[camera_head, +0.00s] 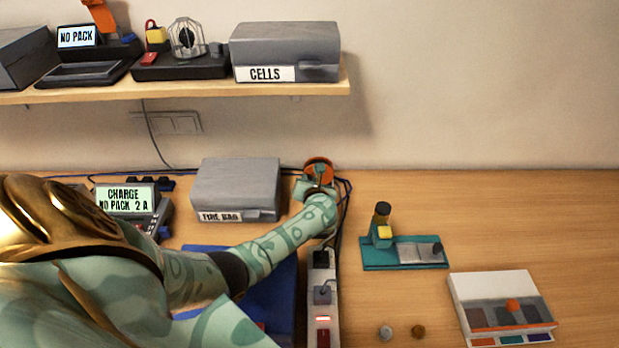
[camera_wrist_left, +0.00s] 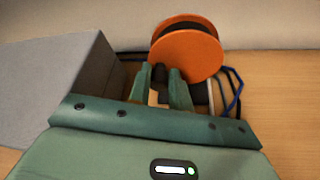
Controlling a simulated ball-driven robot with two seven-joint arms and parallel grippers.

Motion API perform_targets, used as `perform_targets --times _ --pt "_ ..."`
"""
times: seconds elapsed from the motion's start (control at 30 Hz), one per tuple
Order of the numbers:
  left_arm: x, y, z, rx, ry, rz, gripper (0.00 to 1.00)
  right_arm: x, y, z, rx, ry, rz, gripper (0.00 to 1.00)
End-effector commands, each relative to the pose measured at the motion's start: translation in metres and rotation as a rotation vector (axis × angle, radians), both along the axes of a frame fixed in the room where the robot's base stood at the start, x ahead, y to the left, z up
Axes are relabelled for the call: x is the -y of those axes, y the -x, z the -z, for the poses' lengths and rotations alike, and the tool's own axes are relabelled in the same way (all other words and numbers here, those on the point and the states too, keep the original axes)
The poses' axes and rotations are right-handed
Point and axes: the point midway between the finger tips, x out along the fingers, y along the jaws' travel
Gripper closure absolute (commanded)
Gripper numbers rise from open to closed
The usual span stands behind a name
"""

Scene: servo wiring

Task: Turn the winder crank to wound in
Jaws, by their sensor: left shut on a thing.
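The winder (camera_head: 318,166) has an orange reel and stands at the back of the table, right of the grey fire bag box. In the left wrist view its orange disc (camera_wrist_left: 186,55) fills the upper middle. My left gripper (camera_head: 318,190) reaches it from the front. In the left wrist view the gripper's two green fingers (camera_wrist_left: 160,90) are close together just in front of the reel, shut on a small part between them. My right gripper is in neither view.
The grey fire bag box (camera_head: 236,186) stands close to the left of the winder. A power strip (camera_head: 322,270) with plugs and dark cables runs below my forearm. A teal fixture (camera_head: 405,253) and a white tray box (camera_head: 500,285) are at the right. The table's back right is clear.

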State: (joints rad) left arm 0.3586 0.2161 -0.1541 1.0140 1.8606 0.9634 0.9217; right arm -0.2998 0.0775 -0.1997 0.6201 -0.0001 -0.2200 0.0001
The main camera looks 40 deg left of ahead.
Motion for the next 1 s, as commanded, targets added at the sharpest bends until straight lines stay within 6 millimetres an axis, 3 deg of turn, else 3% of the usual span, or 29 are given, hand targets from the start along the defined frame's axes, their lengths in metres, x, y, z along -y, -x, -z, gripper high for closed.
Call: perform_targets --times 0.33,0.8,0.83,0.9,1.0 --pt "0.0018 -0.0002 -0.0016 -0.087 -0.099 -0.001 1.0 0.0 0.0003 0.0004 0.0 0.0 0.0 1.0" --pt "0.0015 -0.0001 -0.0021 -0.098 -0.111 0.0 1.0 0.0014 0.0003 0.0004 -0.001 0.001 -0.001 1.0" --pt "0.0015 -0.0001 -0.0021 -0.098 -0.111 0.0 0.77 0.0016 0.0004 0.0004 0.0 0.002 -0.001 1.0" --pt "0.0015 -0.0002 -0.0022 -0.098 -0.111 0.0 0.58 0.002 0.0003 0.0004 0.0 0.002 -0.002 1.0" --pt "0.0014 -0.0005 -0.0026 -0.097 -0.112 0.0 0.58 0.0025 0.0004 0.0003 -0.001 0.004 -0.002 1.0"
